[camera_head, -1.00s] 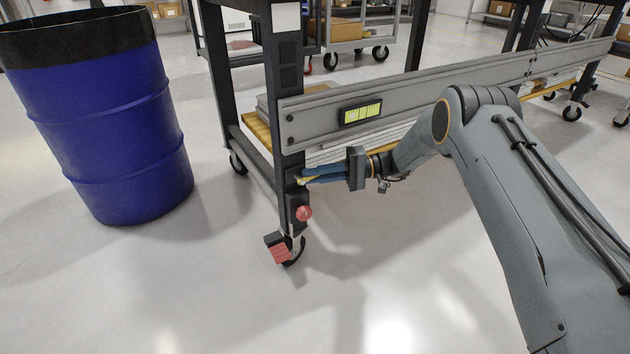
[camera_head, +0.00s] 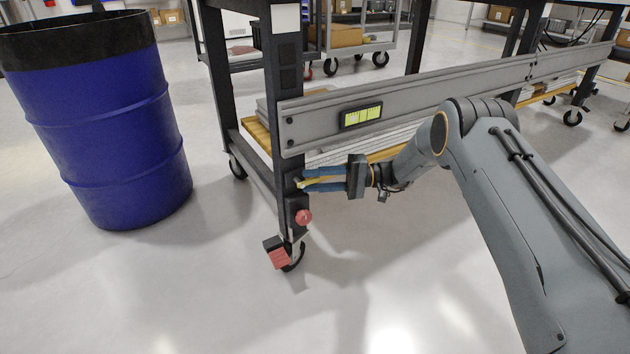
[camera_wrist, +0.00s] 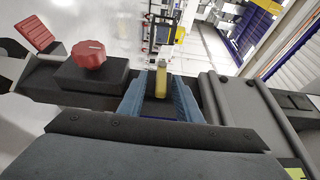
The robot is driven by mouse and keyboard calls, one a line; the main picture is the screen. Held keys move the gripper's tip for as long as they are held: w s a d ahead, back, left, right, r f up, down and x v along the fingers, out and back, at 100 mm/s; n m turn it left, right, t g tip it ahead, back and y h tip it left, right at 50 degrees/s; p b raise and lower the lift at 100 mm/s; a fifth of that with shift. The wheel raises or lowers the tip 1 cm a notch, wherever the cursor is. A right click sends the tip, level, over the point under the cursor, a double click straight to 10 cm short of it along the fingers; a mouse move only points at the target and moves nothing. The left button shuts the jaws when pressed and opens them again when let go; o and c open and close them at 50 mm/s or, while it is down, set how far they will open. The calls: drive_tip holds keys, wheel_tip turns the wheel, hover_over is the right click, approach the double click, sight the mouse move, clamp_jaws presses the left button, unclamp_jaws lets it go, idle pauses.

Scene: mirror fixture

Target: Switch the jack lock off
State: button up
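A small yellow lever (camera_head: 316,182) sticks out from the dark table leg (camera_head: 284,110), above a round red knob (camera_head: 304,217). No label shows which part is the jack lock. My gripper (camera_head: 306,180) is at the leg, with its blue fingers open above and below the lever. In the wrist view the yellow lever (camera_wrist: 161,82) stands between the open fingers of my gripper (camera_wrist: 161,76), with gaps visible on both sides. The red knob (camera_wrist: 88,54) is on a dark block to the left there. The lever's base is partly hidden.
A red foot pedal (camera_head: 278,256) sits by the caster at the leg's bottom. A grey rail (camera_head: 430,96) with a yellow-green level display (camera_head: 361,115) runs above my gripper. A blue drum (camera_head: 110,130) stands at left. The floor in front is clear.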

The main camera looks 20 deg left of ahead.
drive_tip(key=p+v, duration=0.1)
drive_tip(key=v, duration=0.7)
idle(0.4)
